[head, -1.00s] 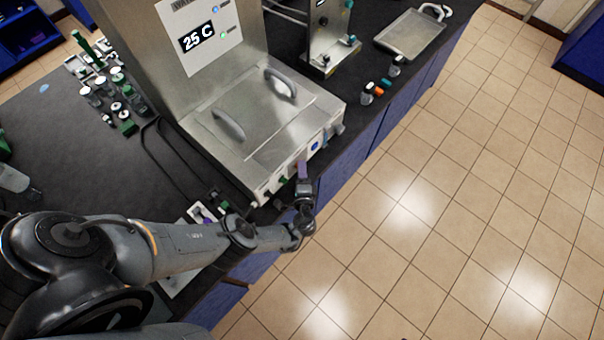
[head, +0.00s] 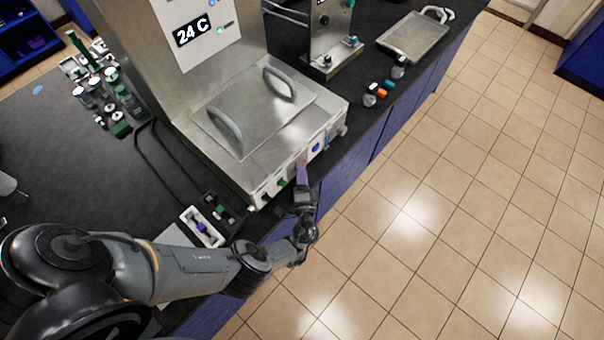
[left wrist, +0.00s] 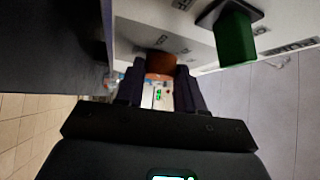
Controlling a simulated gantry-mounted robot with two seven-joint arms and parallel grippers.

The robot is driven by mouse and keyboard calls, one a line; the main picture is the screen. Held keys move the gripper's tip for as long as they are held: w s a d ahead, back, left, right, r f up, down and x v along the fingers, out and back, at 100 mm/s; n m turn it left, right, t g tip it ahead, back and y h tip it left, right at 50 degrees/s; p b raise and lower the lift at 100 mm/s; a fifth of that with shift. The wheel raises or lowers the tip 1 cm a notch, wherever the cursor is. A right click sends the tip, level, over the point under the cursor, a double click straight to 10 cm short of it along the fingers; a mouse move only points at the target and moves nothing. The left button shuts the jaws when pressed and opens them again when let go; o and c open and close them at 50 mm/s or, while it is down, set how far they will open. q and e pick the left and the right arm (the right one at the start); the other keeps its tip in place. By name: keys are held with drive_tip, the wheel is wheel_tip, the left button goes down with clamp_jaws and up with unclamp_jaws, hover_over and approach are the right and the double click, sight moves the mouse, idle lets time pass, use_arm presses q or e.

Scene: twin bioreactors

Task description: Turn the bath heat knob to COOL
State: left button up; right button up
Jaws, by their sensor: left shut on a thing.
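The water bath (head: 255,105) stands on the bench, and its display (head: 192,32) reads 24 C. My left gripper (head: 302,172) is at the bath's front panel, its purple fingers pointing at the panel. In the left wrist view its dark fingers (left wrist: 160,82) are shut on an orange-brown knob (left wrist: 160,62), apparently the bath heat knob. The fingers cover part of the knob, and the panel labels are too blurred to read, so its setting cannot be told. A green knob (left wrist: 235,36) sits beside it, apart from the fingers. My right gripper is not in view.
The bath lid has two metal handles (head: 280,84). Small bottles (head: 370,97) and a metal tray (head: 415,38) stand farther along the bench. The floor (head: 450,200) in front is clear.

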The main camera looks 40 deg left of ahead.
use_arm(q)
drive_tip(key=o, duration=1)
drive_tip(key=shift+o, duration=0.2)
drive_tip(key=shift+d, duration=0.1)
drive_tip(key=shift+v, duration=0.9)
drive_tip(key=p+v, duration=0.1)
drive_tip(key=v, duration=0.8)
